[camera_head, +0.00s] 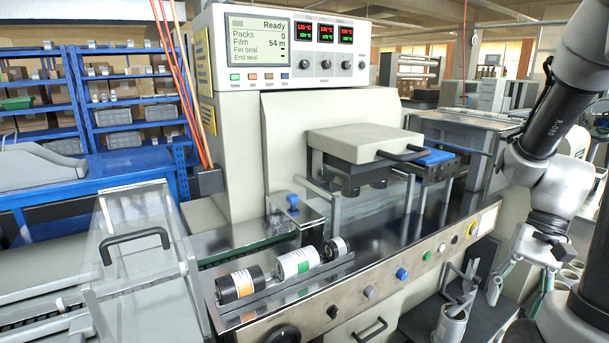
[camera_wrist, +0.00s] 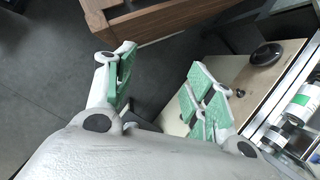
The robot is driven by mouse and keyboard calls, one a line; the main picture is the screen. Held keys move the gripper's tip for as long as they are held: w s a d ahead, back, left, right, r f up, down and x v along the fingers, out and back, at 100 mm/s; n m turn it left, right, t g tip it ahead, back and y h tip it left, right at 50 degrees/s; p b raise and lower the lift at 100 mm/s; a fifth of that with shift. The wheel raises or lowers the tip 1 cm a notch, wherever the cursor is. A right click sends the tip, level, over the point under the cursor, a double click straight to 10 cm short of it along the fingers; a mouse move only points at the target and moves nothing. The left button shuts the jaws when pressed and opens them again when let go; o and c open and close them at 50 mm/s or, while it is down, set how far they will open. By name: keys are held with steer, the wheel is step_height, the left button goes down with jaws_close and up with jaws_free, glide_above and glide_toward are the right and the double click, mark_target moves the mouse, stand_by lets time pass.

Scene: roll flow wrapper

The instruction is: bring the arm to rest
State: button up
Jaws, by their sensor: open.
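My arm (camera_head: 550,120) comes in from the right edge in the head view and bends down in front of the wrapper's right end. My gripper (camera_head: 522,285) hangs low there, and its lower part is partly hidden by dark and grey parts at the corner. In the wrist view my gripper (camera_wrist: 165,88) shows two green-padded fingers spread wide, with nothing between them but dark floor and part of a beige panel. The flow wrapper (camera_head: 340,115) stands left of my arm. Its screen (camera_head: 258,40) reads Ready, Packs 0, Film 54 m.
Several small rolls, including a green-labelled one (camera_head: 297,262) and an orange-labelled one (camera_head: 238,284), lie on the wrapper's front ledge. A metal cup (camera_head: 450,325) stands below the button panel. A brown wooden box (camera_wrist: 150,20) tops the wrist view. Floor (camera_wrist: 45,90) is clear on its left.

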steer(key=a+r+n+t+h, duration=0.3)
steer(key=r+n+t, duration=0.4)
steer(key=r, duration=0.8)
steer(key=shift+s+a+r+h, duration=0.3)
steer(key=shift+s+a, duration=0.15)
steer(key=shift+a, duration=0.25)
stand_by(0.5)
